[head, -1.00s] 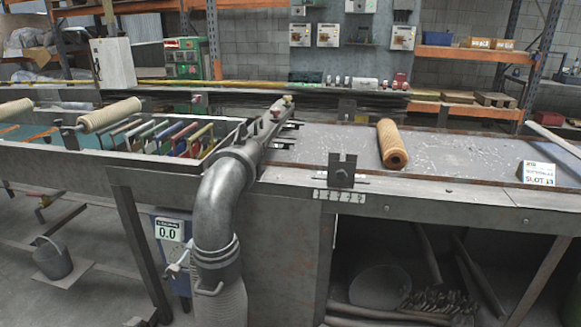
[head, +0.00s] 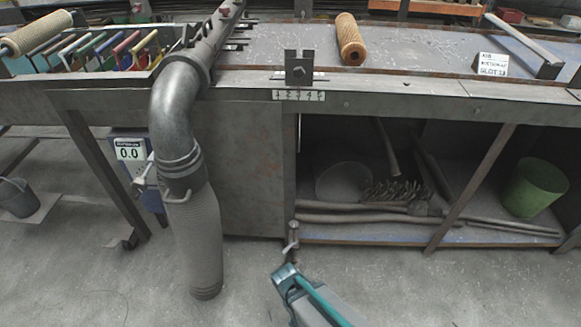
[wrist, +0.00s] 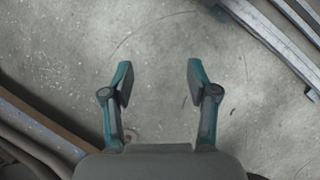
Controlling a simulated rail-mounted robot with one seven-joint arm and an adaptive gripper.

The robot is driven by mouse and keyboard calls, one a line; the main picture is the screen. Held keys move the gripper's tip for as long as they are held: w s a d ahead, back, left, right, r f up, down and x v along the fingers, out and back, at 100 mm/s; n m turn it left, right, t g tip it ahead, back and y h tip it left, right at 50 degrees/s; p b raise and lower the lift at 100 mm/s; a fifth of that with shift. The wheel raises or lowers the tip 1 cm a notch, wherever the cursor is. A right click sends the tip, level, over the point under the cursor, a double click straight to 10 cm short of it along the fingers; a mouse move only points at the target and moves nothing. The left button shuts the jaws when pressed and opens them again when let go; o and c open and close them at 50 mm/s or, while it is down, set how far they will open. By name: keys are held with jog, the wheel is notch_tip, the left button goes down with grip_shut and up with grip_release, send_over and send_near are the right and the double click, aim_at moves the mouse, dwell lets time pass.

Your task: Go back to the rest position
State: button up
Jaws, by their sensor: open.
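My gripper (wrist: 160,78) is open and empty in the wrist view. Its two teal and dark fingers stand apart over bare concrete floor. In the head view, a teal and grey part of my arm (head: 310,298) shows at the bottom middle, in front of the bench and below its top; the fingers cannot be made out clearly there. Another mesh tube (head: 36,32) lies at the upper left, near several coloured handles.
The grey bench (head: 400,100) runs across the view, with a lower shelf holding pipes and a green bucket (head: 535,187). A large grey duct (head: 180,140) stands left of my arm. The floor (head: 420,290) in front is clear. Metal bars (wrist: 275,40) show at the wrist view's upper right.

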jog(key=s+d+f+m+g+y, duration=0.35)
jog(key=s+d+f+m, duration=0.2)
jog(key=s+d, duration=0.6)
notch_tip(320, 180, up, 15)
jog(key=w+p, duration=0.1)
jog(key=p, duration=1.4)
jog(key=shift+d+f+m, duration=0.15)
jog(key=shift+d+m, duration=0.3)
